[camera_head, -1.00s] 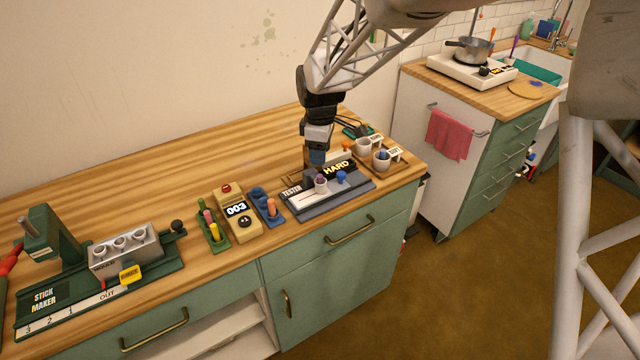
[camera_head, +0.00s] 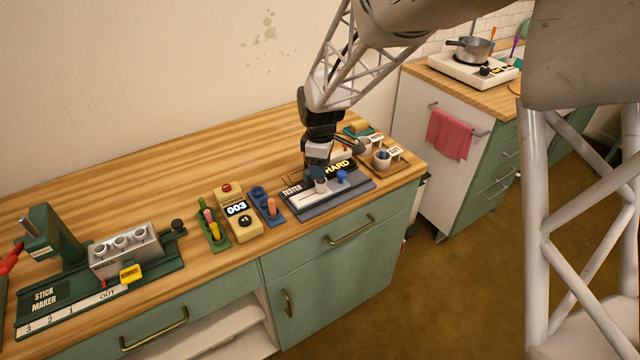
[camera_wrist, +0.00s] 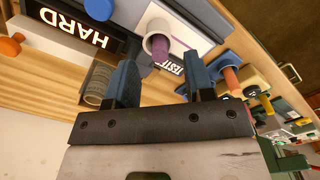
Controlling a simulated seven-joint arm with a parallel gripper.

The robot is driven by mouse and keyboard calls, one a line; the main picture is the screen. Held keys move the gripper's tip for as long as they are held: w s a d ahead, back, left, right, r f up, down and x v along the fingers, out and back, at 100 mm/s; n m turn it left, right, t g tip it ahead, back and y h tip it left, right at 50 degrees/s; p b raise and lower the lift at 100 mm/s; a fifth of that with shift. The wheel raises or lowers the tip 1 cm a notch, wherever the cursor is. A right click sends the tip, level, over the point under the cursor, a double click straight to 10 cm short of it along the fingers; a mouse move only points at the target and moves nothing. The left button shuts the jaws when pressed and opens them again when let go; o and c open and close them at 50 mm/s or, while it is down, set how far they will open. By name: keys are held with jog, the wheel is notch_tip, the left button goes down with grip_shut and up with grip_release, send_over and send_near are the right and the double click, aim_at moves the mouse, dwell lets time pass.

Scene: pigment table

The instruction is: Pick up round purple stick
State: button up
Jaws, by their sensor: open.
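The round purple stick (camera_wrist: 160,50) stands in a white cylindrical holder (camera_wrist: 150,40) on the tester in the wrist view. In the head view the holder (camera_head: 321,185) shows at the front of the dark tester (camera_head: 312,204), but the stick's top is hard to make out there. My gripper (camera_wrist: 162,78) is open and empty, its two blue fingers spread on either side of the line to the stick. In the head view my gripper (camera_head: 317,172) is right above and behind the holder. I cannot tell whether the fingers overlap the stick in height.
A blue knob (camera_head: 341,176) stands on the tester just right of the holder, by the lit HARD sign (camera_head: 338,166). A tray with cups (camera_head: 382,160) is to the right.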

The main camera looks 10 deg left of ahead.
aim_at(320, 183)
jog(key=shift+f, duration=1.35)
grip_shut()
